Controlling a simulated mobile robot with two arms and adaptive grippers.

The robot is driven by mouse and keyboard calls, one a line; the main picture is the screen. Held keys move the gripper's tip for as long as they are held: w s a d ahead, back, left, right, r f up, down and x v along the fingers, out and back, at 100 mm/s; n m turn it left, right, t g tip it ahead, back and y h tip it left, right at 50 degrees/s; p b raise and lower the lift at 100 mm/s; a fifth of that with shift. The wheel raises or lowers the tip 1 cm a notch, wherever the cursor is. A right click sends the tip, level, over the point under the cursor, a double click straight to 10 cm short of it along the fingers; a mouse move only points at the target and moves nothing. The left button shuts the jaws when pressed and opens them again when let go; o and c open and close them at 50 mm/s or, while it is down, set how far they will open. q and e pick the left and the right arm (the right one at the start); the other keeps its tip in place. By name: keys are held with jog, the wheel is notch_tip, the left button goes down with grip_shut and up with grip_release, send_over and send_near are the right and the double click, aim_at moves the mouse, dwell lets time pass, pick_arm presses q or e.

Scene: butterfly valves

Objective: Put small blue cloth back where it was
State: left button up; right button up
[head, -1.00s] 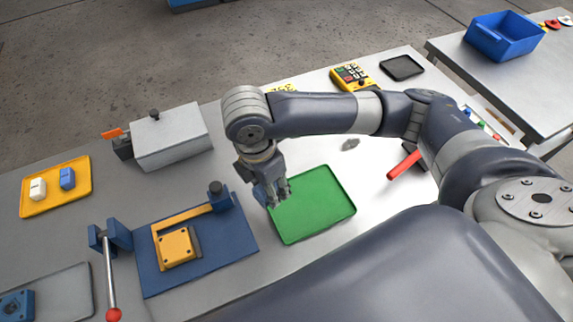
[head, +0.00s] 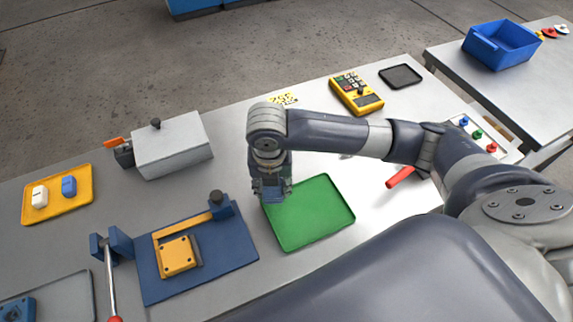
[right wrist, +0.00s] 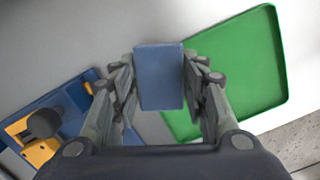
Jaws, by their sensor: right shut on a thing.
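The small blue cloth (right wrist: 160,77) is a folded, block-like blue piece between the fingers of my right gripper (right wrist: 160,85) in the right wrist view. In the head view my right gripper (head: 272,187) is shut on it, and part of the cloth (head: 273,196) shows at the fingertips. It is at the upper left corner of the green tray (head: 315,215); I cannot tell its exact height. The tray looks empty. My left gripper is not in view.
A blue plate with a yellow fixture (head: 225,255) lies left of the green tray. A grey box (head: 172,145) and a yellow tray (head: 55,208) with a white and a blue piece stand farther left. A yellow meter (head: 356,95) and black tray (head: 401,75) are at the back.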

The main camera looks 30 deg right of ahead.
jog(key=w+d, duration=0.1)
jog(key=d, duration=0.1)
jog(key=w+d+p, duration=0.1)
jog(key=w+d, duration=0.3)
jog(key=shift+w+d+f, duration=0.25)
jog(key=shift+d+f, duration=0.05)
jog(key=shift+f, duration=0.05)
jog(key=shift+w+d+f+p, duration=0.1)
jog(key=shift+f+p, duration=0.05)
jog(key=shift+p, duration=0.15)
notch_tip(320, 180, down, 3)
jog(key=shift+r+p, duration=0.1)
jog(key=shift+p, duration=0.45)
jog(key=shift+f, duration=0.3)
jog(key=o, duration=0.9)
jog(key=shift+f, duration=0.1)
jog(key=shift+o, duration=0.2)
notch_tip(320, 180, up, 12)
jog(key=s+b, duration=0.1)
jog(key=shift+s+a, duration=0.2)
jog(key=shift+a, duration=0.1)
